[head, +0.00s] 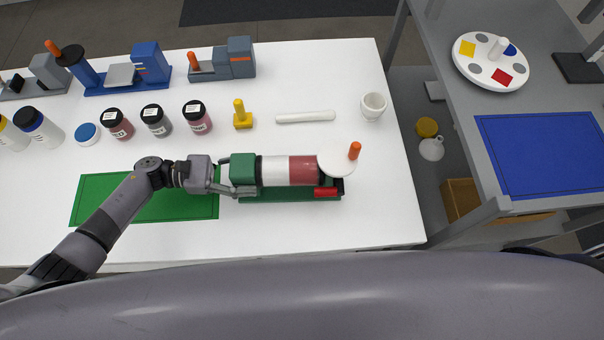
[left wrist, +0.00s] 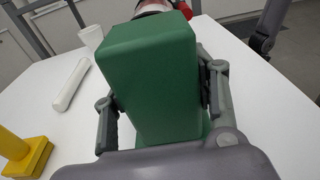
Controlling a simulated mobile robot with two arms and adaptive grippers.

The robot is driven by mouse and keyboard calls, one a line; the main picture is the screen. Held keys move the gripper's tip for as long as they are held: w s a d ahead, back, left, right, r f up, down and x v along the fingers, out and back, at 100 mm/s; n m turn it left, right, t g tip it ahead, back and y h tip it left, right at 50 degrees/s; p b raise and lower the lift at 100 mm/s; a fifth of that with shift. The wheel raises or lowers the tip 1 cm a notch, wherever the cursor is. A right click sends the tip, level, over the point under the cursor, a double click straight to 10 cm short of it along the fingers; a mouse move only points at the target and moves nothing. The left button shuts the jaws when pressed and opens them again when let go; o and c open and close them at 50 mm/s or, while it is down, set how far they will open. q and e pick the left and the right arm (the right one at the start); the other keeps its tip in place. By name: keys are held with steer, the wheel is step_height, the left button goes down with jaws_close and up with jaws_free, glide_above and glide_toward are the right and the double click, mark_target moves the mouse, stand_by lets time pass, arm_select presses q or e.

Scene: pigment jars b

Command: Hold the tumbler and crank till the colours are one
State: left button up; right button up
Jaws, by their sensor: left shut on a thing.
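The tumbler stands on the white table, with a drum (head: 289,170) lying on its side along a green base (head: 290,196). The drum shows a white half on the left and a red half on the right, with a clear border between them. My left gripper (head: 240,174) is shut on the green end block (head: 244,168) at the tumbler's left end. In the left wrist view the green block (left wrist: 152,80) fills the space between the fingers. My right gripper is not in view.
Behind the tumbler are several pigment jars (head: 197,118), a yellow stand (head: 242,120), a white rod (head: 305,117) and a white cup (head: 373,106). A green mat (head: 150,207) lies under my left arm. Beyond a gap stands a grey table with a blue mat (head: 545,150).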

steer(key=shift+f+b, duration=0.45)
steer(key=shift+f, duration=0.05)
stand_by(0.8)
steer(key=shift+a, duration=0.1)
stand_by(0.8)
